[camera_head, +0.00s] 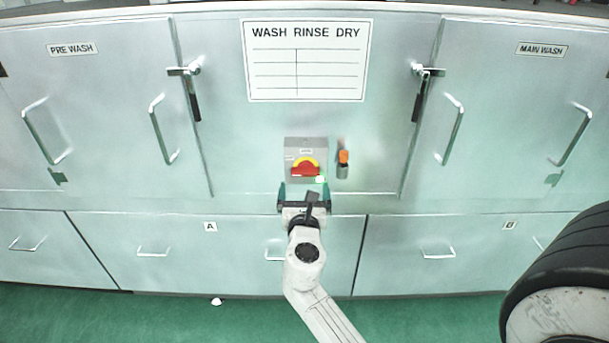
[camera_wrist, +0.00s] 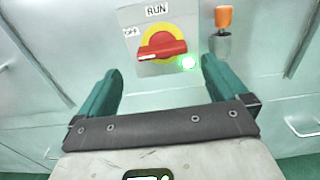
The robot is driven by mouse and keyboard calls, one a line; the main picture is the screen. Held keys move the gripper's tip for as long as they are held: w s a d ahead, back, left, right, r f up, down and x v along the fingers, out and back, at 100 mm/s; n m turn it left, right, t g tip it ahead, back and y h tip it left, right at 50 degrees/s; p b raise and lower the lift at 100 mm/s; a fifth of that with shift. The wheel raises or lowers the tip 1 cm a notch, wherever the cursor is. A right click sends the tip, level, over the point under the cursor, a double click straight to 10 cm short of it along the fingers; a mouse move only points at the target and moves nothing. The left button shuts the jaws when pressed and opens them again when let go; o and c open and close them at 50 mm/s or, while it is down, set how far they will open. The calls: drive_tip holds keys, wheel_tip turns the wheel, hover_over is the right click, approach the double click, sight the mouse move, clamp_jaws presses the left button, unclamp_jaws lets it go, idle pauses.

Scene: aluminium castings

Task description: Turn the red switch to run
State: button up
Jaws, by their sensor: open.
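The red switch (camera_head: 305,171) sits on a yellow disc on a grey box (camera_head: 292,146) on the panel's middle. In the wrist view the red switch (camera_wrist: 161,49) lies nearly level, its left end toward the OFF label (camera_wrist: 131,32). The RUN label (camera_wrist: 157,11) is above the disc. A green-white light (camera_wrist: 189,63) glows at the lower right of the disc. My gripper (camera_head: 303,186) is just below and in front of the box. In the wrist view its two green fingers (camera_wrist: 160,72) are wide apart, with nothing between them, below the switch.
An orange-topped grey part (camera_head: 343,158) is mounted just right of the box. Door handles (camera_head: 163,130) and latches (camera_head: 417,95) stick out on both sides. A wash-rinse-dry chart (camera_head: 307,60) is above. A black-ribbed wheel-like object (camera_head: 565,265) fills the lower right.

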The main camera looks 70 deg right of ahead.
sight(305, 174)
drive_tip(key=x, duration=0.7)
drive_tip(key=shift+s, duration=0.1)
drive_tip(key=shift+c, duration=0.2)
drive_tip(key=c, duration=0.9)
